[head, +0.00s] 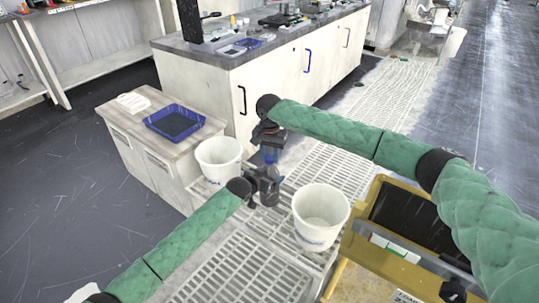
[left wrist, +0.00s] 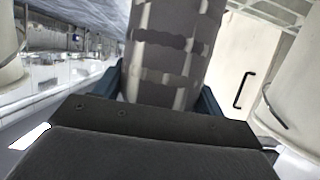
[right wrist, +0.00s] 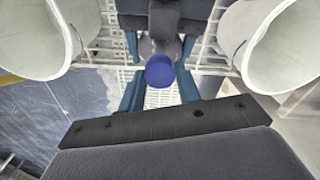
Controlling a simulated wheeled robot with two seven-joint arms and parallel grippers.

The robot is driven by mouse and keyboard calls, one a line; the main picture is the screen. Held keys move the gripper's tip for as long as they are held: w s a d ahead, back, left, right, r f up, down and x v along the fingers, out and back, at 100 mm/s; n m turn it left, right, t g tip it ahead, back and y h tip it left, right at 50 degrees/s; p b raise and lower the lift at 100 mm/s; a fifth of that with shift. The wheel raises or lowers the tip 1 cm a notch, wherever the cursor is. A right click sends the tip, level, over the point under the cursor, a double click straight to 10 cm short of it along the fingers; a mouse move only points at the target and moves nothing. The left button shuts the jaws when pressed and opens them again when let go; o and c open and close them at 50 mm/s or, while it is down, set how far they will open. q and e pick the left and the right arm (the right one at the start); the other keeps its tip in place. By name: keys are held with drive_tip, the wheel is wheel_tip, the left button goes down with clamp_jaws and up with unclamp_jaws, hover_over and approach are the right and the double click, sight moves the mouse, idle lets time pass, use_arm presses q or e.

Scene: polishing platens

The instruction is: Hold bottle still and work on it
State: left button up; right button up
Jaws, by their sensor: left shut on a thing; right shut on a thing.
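The bottle is held upright between my two grippers, and its blue cap (right wrist: 159,71) shows between the fingers in the right wrist view. My left gripper (head: 266,184) comes in from the side and is shut on the bottle body (left wrist: 172,50), a grey, banded cylinder in the left wrist view. My right gripper (head: 268,143) points down from above and is shut at the bottle's cap.
Two white buckets (head: 219,158) (head: 321,212) stand on either side on slatted grating (head: 245,268). A low cabinet (head: 140,115) with a blue tray (head: 175,122) is at left. A long counter (head: 285,75) stands behind, and a yellow-framed unit (head: 400,235) is at right.

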drive_tip(key=o, duration=1.1)
drive_tip(key=shift+c, duration=0.2)
